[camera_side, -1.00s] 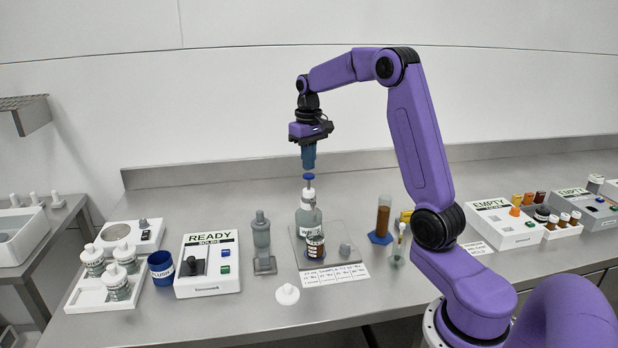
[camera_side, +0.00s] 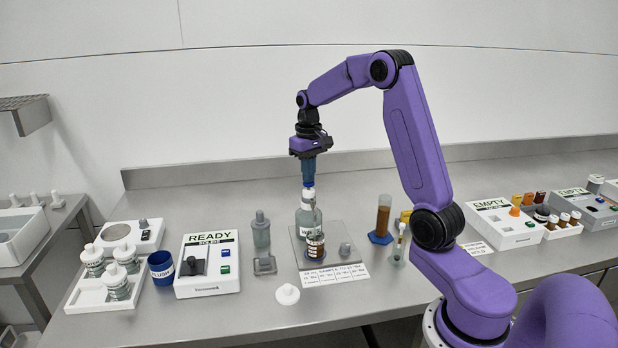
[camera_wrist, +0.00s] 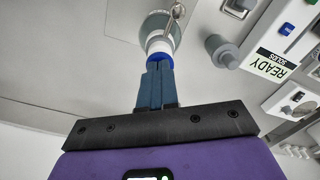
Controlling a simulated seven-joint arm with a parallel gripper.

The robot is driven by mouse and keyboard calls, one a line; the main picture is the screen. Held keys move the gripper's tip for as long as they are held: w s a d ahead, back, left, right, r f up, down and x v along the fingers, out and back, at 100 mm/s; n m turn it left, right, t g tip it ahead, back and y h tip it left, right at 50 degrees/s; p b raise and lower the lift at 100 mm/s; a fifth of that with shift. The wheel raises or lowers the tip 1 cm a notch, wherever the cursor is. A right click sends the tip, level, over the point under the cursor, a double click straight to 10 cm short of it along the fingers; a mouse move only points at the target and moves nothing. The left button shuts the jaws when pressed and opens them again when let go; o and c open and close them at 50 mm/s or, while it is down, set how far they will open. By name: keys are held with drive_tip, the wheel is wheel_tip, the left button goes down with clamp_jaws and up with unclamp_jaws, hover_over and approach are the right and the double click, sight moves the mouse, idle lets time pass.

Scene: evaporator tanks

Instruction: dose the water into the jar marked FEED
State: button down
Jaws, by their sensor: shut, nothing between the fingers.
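The dispenser bottle (camera_side: 307,221), clear with a white label, stands on a grey plate. Its blue plunger knob (camera_side: 308,194) is low, close to its white collar. My gripper (camera_side: 308,183) is shut with nothing between its fingers, and its fingertips are right on top of the knob. The wrist view shows the closed fingers (camera_wrist: 155,72) against the blue knob (camera_wrist: 159,58), with the white collar and a thin spout beyond. An amber jar (camera_side: 315,248) with a white label stands open in front of the bottle. Its label and contents are too small to read.
A white cap (camera_side: 287,294) lies in front of the plate (camera_side: 340,231). A grey bottle (camera_side: 261,232) and the READY instrument (camera_side: 207,265) stand left. A brown-filled cylinder (camera_side: 383,217) stands right. A written card (camera_side: 334,275) lies in front.

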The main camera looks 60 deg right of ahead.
drive_tip(key=shift+f, duration=0.4)
drive_tip(key=shift+r, duration=2.35)
drive_tip(key=shift+f, duration=0.1)
drive_tip(key=shift+f, duration=2.25)
drive_tip(key=shift+r, duration=0.1)
drive_tip(key=shift+r, duration=2.25)
drive_tip(key=shift+r, duration=0.1)
